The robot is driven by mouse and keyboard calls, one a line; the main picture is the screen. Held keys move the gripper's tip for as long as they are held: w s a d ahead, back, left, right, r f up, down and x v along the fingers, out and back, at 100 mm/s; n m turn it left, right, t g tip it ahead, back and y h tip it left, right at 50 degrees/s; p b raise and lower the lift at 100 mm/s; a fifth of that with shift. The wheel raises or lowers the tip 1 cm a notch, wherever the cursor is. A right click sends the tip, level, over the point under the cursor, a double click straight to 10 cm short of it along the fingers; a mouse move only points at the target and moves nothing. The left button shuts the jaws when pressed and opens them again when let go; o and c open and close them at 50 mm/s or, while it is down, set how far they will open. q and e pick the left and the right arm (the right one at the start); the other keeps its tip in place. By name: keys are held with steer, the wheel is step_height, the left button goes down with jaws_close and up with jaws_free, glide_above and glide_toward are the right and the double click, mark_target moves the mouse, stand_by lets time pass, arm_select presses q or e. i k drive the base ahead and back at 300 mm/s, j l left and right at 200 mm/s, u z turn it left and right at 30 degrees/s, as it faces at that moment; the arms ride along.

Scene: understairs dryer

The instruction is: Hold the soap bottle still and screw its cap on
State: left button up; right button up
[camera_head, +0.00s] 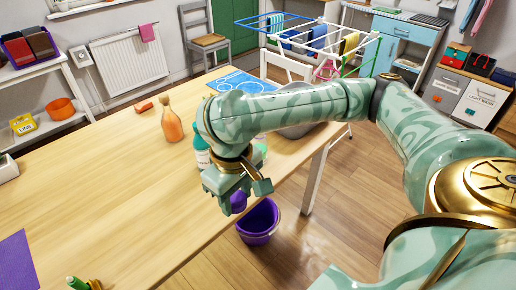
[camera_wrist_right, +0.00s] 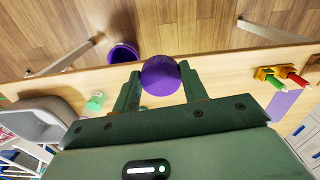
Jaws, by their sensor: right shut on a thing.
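My right gripper (camera_head: 236,200) is over the table's near right edge and shut on a round purple thing (camera_head: 238,203). In the right wrist view the purple thing (camera_wrist_right: 161,76) sits between the two fingers (camera_wrist_right: 160,85); I cannot tell for sure that it is the cap. A teal bottle with a white label (camera_head: 202,158) stands on the table behind my right gripper, partly hidden by it. An orange bottle (camera_head: 172,126) with a narrow neck stands farther left. I cannot tell which bottle is the soap bottle. My left gripper is not in view.
A purple bucket (camera_head: 258,224) stands on the floor beyond the table edge. A grey basin (camera_wrist_right: 35,125) and a small green item (camera_wrist_right: 95,102) lie beside my gripper in the wrist view. Green and red-handled items (camera_wrist_right: 285,78) lie on the other side. The table's left middle (camera_head: 105,190) is clear.

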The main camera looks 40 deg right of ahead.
mark_target(260, 141)
steer(key=l+z, duration=0.15)
steer(key=z, duration=0.2)
steer(key=k+l+z, duration=0.1)
steer(key=z, duration=0.25)
steer(key=l+z, duration=0.2)
steer(key=z, duration=0.15)
